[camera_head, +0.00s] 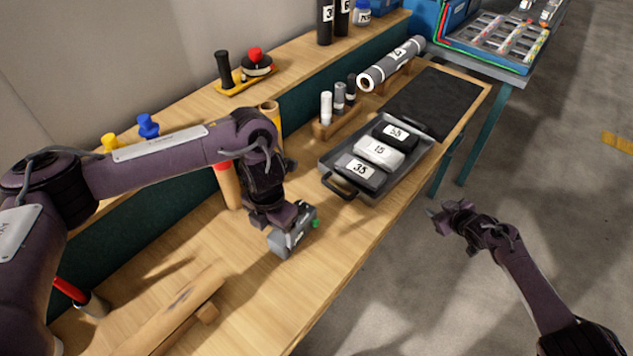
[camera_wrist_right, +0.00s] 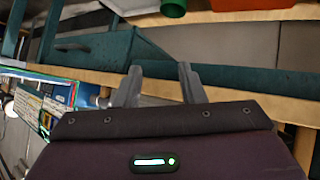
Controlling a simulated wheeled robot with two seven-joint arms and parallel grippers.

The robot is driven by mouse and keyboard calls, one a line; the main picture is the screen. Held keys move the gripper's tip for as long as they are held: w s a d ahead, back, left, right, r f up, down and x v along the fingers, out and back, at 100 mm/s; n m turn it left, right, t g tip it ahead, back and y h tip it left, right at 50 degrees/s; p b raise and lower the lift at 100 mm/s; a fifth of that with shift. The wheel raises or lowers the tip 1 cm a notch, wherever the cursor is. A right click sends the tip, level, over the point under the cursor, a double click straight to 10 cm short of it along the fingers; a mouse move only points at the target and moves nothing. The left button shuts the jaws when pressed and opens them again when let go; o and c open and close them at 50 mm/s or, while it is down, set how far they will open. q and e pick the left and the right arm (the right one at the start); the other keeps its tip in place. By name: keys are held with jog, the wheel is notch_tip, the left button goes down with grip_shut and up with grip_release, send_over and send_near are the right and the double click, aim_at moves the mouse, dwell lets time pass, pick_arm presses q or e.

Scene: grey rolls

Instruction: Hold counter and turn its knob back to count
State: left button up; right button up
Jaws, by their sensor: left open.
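The counter (camera_head: 283,246) is a small grey box on the wooden workbench, with a green knob (camera_head: 315,224) on its right side. My left gripper (camera_head: 287,222) is open and reaches down right at the counter's top; its fingers partly cover the box, and I cannot tell whether they touch it. My right gripper (camera_head: 441,215) hangs over the floor, to the right of the bench's front edge and apart from the counter. In the right wrist view its two fingers (camera_wrist_right: 160,84) stand apart with nothing between them.
A grey tray (camera_head: 403,176) with labelled black and white blocks lies behind the counter. A brown roll (camera_head: 178,310) lies on the near bench. A rack with upright rolls (camera_head: 326,107) and a large grey roll (camera_head: 390,66) are further back. The bench (camera_head: 335,245) is clear right of the counter.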

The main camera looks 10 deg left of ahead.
aim_at(276, 241)
pick_arm(q)
jog(key=shift+s, duration=0.1)
pick_arm(e)
jog(key=w+a+r+n+g+y, duration=0.1)
jog(key=w+a+r+n+y, duration=0.1)
jog(key=a+r+n, duration=0.7)
jog(key=w+a+r+n+g+y, duration=0.2)
jog(key=a+r+n, duration=0.45)
jog(key=a, duration=0.45)
pick_arm(q)
jog(key=shift+f, duration=3.95)
pick_arm(e)
jog(key=s+a+r+n+g+h, duration=0.1)
jog(key=s+a+r+n+g, duration=0.1)
jog(key=s+a+n, duration=0.5)
jog(key=s+a+r+n+g+h, duration=0.2)
jog(key=s+a+n, duration=0.6)
jog(key=n, duration=1.1)
jog(key=shift+s+r+n+g+h, duration=0.35)
jog(key=shift+s+r+g, duration=0.25)
jog(key=shift+r, duration=0.5)
pick_arm(q)
jog(key=shift+c, duration=0.2)
